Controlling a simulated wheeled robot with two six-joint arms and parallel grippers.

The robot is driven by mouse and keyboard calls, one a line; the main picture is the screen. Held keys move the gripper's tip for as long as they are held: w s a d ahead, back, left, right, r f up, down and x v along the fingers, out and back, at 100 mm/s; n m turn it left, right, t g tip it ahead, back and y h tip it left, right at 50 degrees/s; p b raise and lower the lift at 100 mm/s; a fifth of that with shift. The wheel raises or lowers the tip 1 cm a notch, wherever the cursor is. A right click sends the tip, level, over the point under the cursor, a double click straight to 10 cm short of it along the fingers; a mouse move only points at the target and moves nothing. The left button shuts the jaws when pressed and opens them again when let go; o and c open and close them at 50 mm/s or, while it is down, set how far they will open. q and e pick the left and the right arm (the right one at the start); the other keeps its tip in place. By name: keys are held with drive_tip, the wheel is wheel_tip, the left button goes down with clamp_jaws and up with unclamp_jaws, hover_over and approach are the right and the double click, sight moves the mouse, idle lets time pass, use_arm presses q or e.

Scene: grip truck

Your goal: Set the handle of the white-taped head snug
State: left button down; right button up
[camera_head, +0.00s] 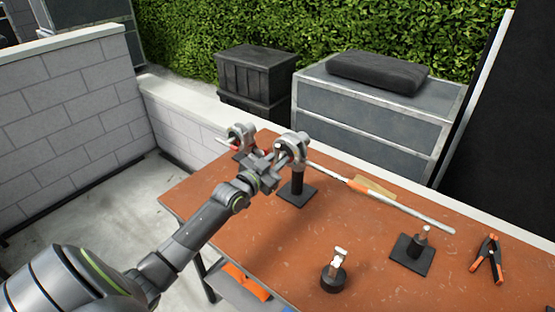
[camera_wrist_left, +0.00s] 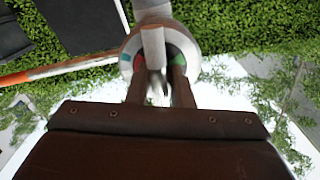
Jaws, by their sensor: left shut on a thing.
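A grey grip head (camera_head: 294,147) sits on a black post with a square base at the far side of the table. My left gripper (camera_head: 278,160) reaches it from the left and covers part of it. In the left wrist view, the round head (camera_wrist_left: 187,48) is straight ahead, with the grey handle (camera_wrist_left: 152,45) between my fingers (camera_wrist_left: 160,78); the gripper is shut on this handle. A second grey head (camera_head: 241,133) with a red part stands behind to the left. I cannot tell clearly which head carries white tape. My right gripper is out of view.
A long silver rod (camera_head: 415,215) with an orange section runs right from the near head. A short post on a square base (camera_head: 410,257), a small round-based stand (camera_head: 334,280) and a spring clamp (camera_head: 488,260) stand on the rust-coloured table (camera_head: 265,245). The table's middle is clear.

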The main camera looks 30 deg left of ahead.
use_arm(q)
drive_tip(key=shift+f, duration=0.1)
idle(0.4)
drive_tip(key=c, duration=1.3)
unclamp_jaws()
drive_tip(key=shift+s, duration=0.1)
drive_tip(key=s+a+p, duration=0.1)
drive_tip(key=s+p, duration=0.6)
drive_tip(key=s, duration=1)
drive_tip(key=shift+a, duration=0.2)
drive_tip(key=shift+s, duration=0.1)
